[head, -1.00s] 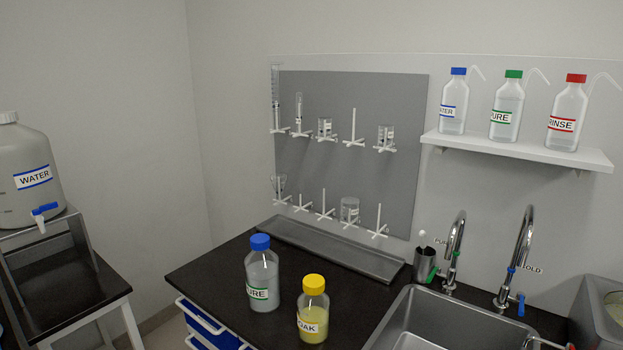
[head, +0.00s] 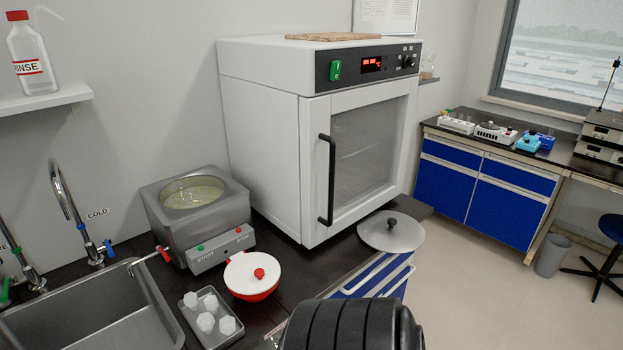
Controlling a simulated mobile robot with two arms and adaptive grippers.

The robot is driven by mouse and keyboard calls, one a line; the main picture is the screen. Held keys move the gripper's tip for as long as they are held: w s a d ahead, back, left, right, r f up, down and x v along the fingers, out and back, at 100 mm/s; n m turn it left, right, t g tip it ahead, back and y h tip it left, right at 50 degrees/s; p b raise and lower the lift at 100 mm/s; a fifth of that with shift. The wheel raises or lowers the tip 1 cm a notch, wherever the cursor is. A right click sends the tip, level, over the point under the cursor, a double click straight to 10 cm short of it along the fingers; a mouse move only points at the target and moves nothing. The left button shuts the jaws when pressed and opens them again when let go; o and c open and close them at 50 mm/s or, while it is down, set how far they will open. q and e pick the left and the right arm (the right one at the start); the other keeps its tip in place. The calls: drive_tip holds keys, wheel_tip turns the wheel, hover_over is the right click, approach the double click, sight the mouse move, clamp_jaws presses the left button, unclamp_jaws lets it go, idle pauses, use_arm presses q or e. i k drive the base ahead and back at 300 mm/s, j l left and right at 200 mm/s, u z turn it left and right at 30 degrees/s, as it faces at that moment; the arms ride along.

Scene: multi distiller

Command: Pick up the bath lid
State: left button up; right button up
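The bath lid (head: 391,235), a round grey metal disc with a dark knob, lies at the right front corner of the dark counter, in front of the oven. Its right side reaches the counter's edge. The grey metal water bath (head: 160,214) stands uncovered at the left of the oven, and its round opening shows yellowish liquid. Neither of my grippers is in view. A dark ribbed part, which looks like one of my arm links, fills the bottom middle, below the lid and apart from it in the picture.
A white oven (head: 268,140) with a black handle stands behind the lid. A red-and-white lidded bowl (head: 252,285) and a metal tray (head: 190,315) with several white pieces sit left of it. A sink (head: 90,290) is at the far left. Open floor (head: 480,300) lies to the right.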

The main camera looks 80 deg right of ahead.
sight(384, 231)
drive_tip(key=z, duration=3.05)
